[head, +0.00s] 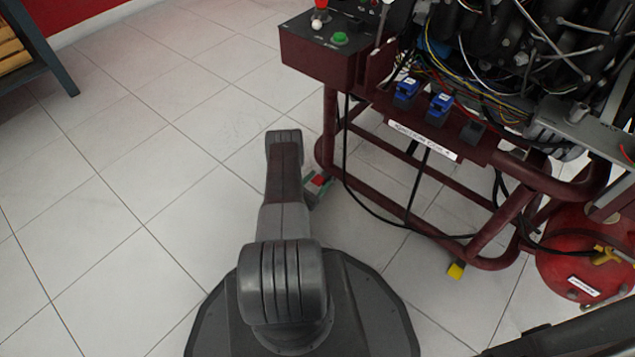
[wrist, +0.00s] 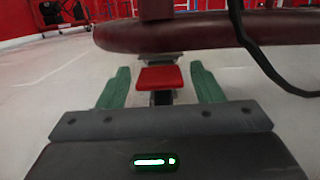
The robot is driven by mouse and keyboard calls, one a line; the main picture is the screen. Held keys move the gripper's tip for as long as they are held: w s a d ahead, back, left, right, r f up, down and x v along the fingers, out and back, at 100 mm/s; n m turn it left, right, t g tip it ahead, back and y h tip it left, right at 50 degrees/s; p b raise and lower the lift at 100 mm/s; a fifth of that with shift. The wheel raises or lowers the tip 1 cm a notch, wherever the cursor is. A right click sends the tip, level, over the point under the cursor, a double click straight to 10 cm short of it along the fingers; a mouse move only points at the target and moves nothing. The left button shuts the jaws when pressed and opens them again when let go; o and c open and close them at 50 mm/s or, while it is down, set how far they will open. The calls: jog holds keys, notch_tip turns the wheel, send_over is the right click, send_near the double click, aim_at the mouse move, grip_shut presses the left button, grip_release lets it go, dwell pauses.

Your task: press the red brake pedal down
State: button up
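The red brake pedal (wrist: 160,77) shows in the middle of the wrist view, on a dark stem below the dark red frame tube. My gripper (wrist: 161,70) is open. One green finger shows on each side of the pedal, with a gap on both sides and nothing held. I cannot tell exactly how far the pedal is from the fingertips in depth. In the head view a small part of the red pedal (head: 319,181) shows just right of my arm, by the lower left corner of the frame. My arm hides most of the gripper there.
The dark red engine stand (head: 480,185) fills the upper right, with tubes above the pedal. A black cable (head: 350,185) hangs close to the right. A yellow pedal (head: 456,270) and a red tank (head: 575,255) are farther right. The tiled floor (head: 110,210) at left is clear.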

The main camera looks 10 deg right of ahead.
notch_tip(320, 180, up, 10)
jog(key=p, duration=0.4)
dwell(0.3)
notch_tip(320, 180, down, 10)
jog(key=b, duration=0.4)
jog(key=shift+f, duration=0.2)
jog(key=shift+r, duration=0.25)
jog(key=shift+r+g+y, duration=0.25)
jog(key=shift+g+y, duration=0.15)
jog(key=shift+y, duration=0.1)
